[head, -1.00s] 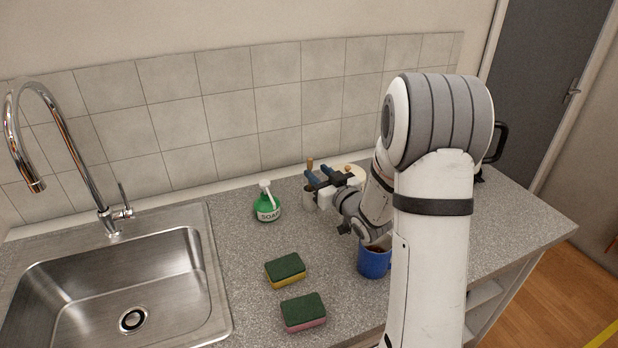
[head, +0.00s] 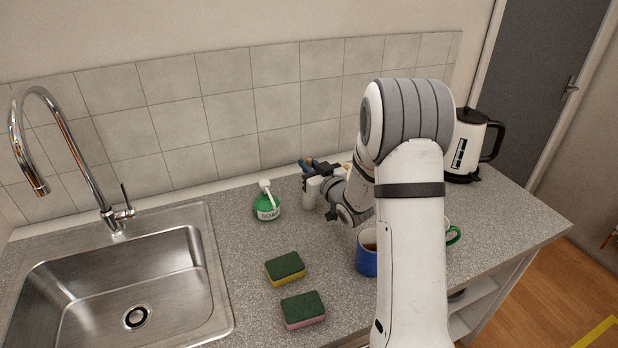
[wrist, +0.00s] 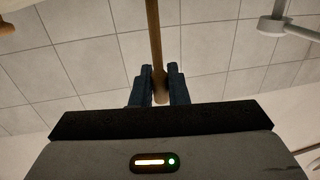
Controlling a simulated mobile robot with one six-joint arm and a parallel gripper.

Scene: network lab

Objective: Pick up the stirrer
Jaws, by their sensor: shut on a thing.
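The stirrer (wrist: 154,45) is a thin wooden stick in the wrist view. It runs from the top edge down between the two blue fingers of my gripper (wrist: 157,82), which are shut on it. In the head view my gripper (head: 308,166) is at the back of the counter, near the tiled wall and to the right of the soap bottle. The stirrer cannot be made out clearly there.
A green soap bottle (head: 267,206) stands just left of my gripper. Two sponges (head: 285,268) (head: 303,309), a blue mug (head: 367,262) and a kettle (head: 465,150) are on the counter. The sink (head: 120,280) is at left. My arm hides part of the counter.

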